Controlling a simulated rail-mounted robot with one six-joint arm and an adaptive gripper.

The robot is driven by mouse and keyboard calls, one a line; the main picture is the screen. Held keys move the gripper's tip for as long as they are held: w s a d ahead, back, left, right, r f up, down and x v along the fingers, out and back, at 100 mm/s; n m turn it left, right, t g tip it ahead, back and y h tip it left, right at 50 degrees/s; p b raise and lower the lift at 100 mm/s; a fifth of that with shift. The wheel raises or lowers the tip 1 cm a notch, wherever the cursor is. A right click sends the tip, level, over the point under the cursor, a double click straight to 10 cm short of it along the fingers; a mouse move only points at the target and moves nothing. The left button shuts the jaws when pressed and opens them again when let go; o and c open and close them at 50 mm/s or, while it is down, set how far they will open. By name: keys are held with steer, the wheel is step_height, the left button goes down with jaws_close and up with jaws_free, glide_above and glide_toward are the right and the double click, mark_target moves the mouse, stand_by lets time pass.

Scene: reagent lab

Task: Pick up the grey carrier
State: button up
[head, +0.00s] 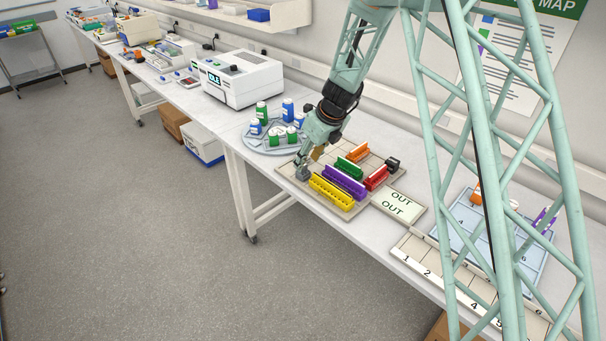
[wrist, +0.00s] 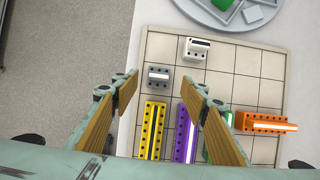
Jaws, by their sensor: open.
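The grey carrier (wrist: 158,82) is a small block with a pale strip across its top. In the wrist view it stands on the tiled board, one cell beyond the yellow carrier (wrist: 151,128). My gripper (wrist: 165,87) is open. Its two tan-padded fingers show to the left and right of the grey carrier, with clear gaps on both sides. I cannot tell how high the fingertips are above it. In the head view my gripper (head: 310,160) is low over the board's left end, and it partly hides the spot.
A white carrier (wrist: 197,48) stands beyond and right of the grey one. Purple (wrist: 185,135), green (head: 349,168), orange (head: 358,154), red (head: 376,178) and black (head: 392,164) carriers share the board (head: 285,170). A round tray (head: 250,148) with bottles is close by.

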mark_target(303, 172)
steer(key=shift+f, duration=0.1)
steer(key=shift+b+x, duration=0.45)
steer(key=shift+x, duration=2.05)
steer(key=shift+a, duration=0.2)
steer(key=c, duration=0.9)
